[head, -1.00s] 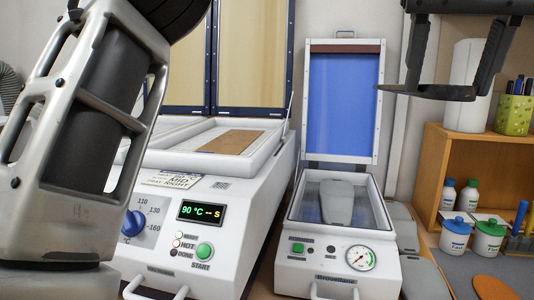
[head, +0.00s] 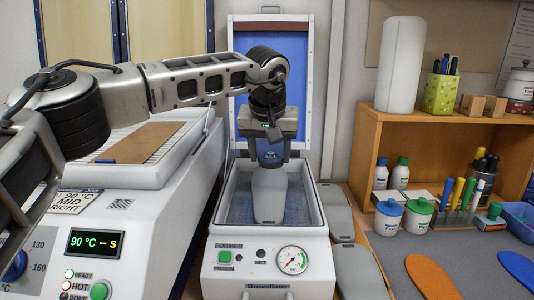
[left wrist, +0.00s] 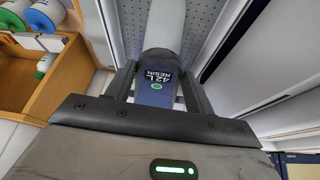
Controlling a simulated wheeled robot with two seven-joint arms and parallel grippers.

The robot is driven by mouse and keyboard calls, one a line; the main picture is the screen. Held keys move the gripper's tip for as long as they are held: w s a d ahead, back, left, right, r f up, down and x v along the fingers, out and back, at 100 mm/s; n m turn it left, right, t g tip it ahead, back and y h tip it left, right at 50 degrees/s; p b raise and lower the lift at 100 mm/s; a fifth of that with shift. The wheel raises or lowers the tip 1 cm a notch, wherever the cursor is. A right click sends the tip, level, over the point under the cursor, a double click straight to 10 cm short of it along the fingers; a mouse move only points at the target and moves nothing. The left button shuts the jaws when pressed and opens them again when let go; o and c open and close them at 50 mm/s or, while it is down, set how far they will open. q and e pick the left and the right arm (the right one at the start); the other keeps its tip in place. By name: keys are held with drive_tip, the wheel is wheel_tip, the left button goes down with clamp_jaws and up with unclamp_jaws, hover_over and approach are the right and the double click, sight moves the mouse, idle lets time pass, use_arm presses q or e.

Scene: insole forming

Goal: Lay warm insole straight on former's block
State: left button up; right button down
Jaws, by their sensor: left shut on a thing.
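My left gripper (head: 269,160) hangs over the back end of the former's tray, in front of the raised lid. Its fingers are shut on the blue end of an insole (left wrist: 155,92), labelled "42 L RESIN" in the left wrist view. A pale grey rounded shape (left wrist: 164,22) continues beyond this blue end. In the head view, the grey block (head: 269,197) lies lengthwise in the former's tray, below the gripper and roughly in line with it. I cannot tell whether the insole touches the block or hovers above it. My right gripper is out of view.
The former (head: 265,262) has a raised blue-lined lid (head: 303,97) behind. The heater (head: 137,225) stands left, reading 90 °C. Spare grey blocks (head: 355,270) lie right. An orange insole (head: 432,275) and blue insole (head: 519,268) lie on the mat, near a wooden shelf (head: 368,155).

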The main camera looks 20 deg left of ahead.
use_arm(q)
drive_tip(key=x, duration=0.3)
drive_tip(key=shift+s+a, duration=0.15)
drive_tip(key=shift+a, duration=0.15)
wheel_tip(320, 180, down, 7)
drive_tip(key=shift+r+b, duration=0.25)
drive_tip(key=shift+b, duration=0.15)
drive_tip(key=shift+f+b, duration=0.3)
drive_tip(key=shift+f, duration=0.45)
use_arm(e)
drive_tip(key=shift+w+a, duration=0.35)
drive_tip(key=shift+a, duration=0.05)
use_arm(q)
drive_tip(key=shift+f, duration=0.2)
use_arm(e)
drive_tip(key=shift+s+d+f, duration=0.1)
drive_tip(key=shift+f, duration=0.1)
use_arm(q)
drive_tip(key=shift+f+b, duration=0.35)
drive_tip(key=shift+f, duration=0.1)
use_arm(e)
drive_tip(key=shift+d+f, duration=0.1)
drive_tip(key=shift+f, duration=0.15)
